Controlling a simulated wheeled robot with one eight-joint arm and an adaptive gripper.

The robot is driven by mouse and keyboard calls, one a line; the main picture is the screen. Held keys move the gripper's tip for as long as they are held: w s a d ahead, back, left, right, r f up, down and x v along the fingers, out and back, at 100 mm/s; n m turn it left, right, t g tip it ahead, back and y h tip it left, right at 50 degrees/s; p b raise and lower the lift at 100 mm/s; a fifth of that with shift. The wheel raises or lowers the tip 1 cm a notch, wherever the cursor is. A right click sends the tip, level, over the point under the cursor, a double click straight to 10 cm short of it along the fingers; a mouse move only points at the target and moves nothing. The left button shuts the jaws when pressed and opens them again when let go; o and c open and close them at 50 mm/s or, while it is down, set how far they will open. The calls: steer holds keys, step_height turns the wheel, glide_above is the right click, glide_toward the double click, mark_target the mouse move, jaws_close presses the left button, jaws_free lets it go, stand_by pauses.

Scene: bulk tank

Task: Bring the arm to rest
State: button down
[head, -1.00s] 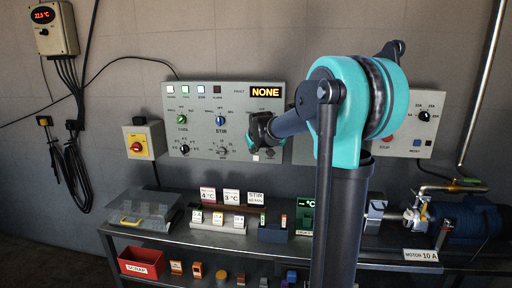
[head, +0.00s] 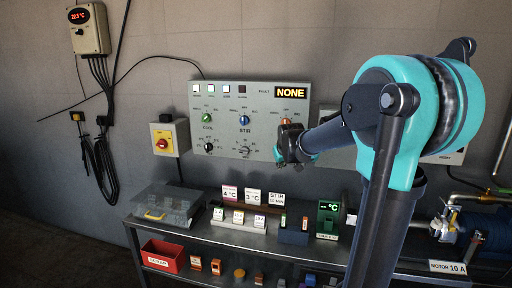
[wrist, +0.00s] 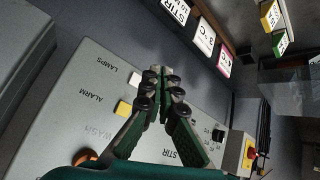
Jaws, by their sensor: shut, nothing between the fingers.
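My arm's teal joint (head: 400,120) and dark links fill the right of the head view. My gripper (head: 290,158) is at the end of a dark forearm, in front of the lower right part of the grey control panel (head: 222,140). In the wrist view my gripper (wrist: 162,75) has its green fingers together at the tips, with nothing between them. The panel face (wrist: 75,120) lies behind the fingers there. I cannot tell whether the fingers touch it.
A steel bench (head: 130,222) runs below the panel. It carries a clear tray (head: 165,208), label cards (head: 253,196) and a green display (head: 327,217). A yellow switch box (head: 165,141) hangs left of the panel. A red scrap bin (head: 163,255) sits on the lower shelf.

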steer(key=s+d+f+m+g, duration=0.1)
steer(key=s+f, duration=0.5)
steer(key=s, duration=0.5)
steer(key=s+d+f+m+g, duration=0.1)
steer(key=s+f+g, duration=0.1)
steer(key=s+f, duration=0.5)
steer(key=s+d+f+m+g, duration=0.1)
steer(key=s+f, duration=0.6)
steer(key=s, duration=0.9)
steer(key=shift+d, duration=0.1)
